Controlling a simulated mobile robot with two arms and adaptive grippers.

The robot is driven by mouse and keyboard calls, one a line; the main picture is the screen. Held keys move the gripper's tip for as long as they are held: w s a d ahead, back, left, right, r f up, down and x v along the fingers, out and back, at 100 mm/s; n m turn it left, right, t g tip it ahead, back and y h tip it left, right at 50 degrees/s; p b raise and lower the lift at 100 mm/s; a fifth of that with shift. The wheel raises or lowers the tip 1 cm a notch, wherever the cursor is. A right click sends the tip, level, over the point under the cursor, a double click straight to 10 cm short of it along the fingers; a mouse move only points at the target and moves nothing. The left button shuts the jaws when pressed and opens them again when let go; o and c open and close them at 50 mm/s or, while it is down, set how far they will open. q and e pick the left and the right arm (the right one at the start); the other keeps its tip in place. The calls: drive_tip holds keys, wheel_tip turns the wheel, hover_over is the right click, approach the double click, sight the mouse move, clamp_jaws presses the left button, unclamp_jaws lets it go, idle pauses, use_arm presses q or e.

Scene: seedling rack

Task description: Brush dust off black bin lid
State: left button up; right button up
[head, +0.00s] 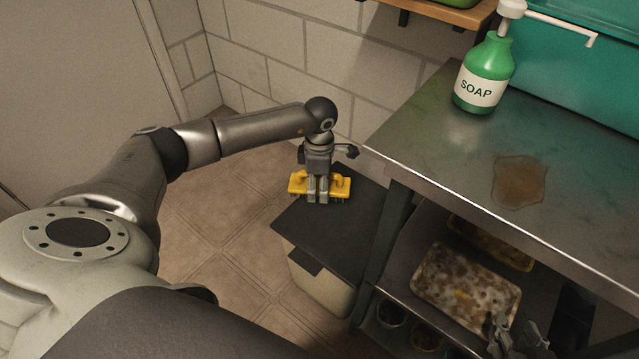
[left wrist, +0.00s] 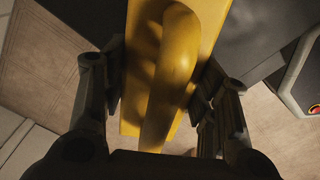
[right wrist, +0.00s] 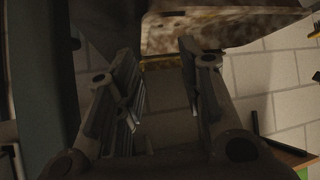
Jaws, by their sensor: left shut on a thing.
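The bin (head: 322,287) is pale with a flat black lid (head: 325,232) and stands on the floor beside the bench. A yellow brush (head: 340,189) with dark bristles is at the lid's far left edge. My left gripper (head: 318,198) is shut on the brush's handle; the handle (left wrist: 170,75) lies between its fingers in the left wrist view. The bristles look to be at or close to the lid; contact is unclear. I cannot make out dust on the lid. My right gripper (head: 512,345) is by the bench's lower shelf; its fingers (right wrist: 165,85) are apart and empty.
The metal bench (head: 440,130) stands right of the bin, its leg close to the lid. On it are a green soap bottle (head: 484,75) and a brown stain (head: 520,180). A dirty tray (head: 465,285) and pots (head: 390,312) are below. Tiled floor (head: 235,240) is clear at left.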

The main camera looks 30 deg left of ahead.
use_arm(q)
drive_tip(key=shift+r, duration=0.1)
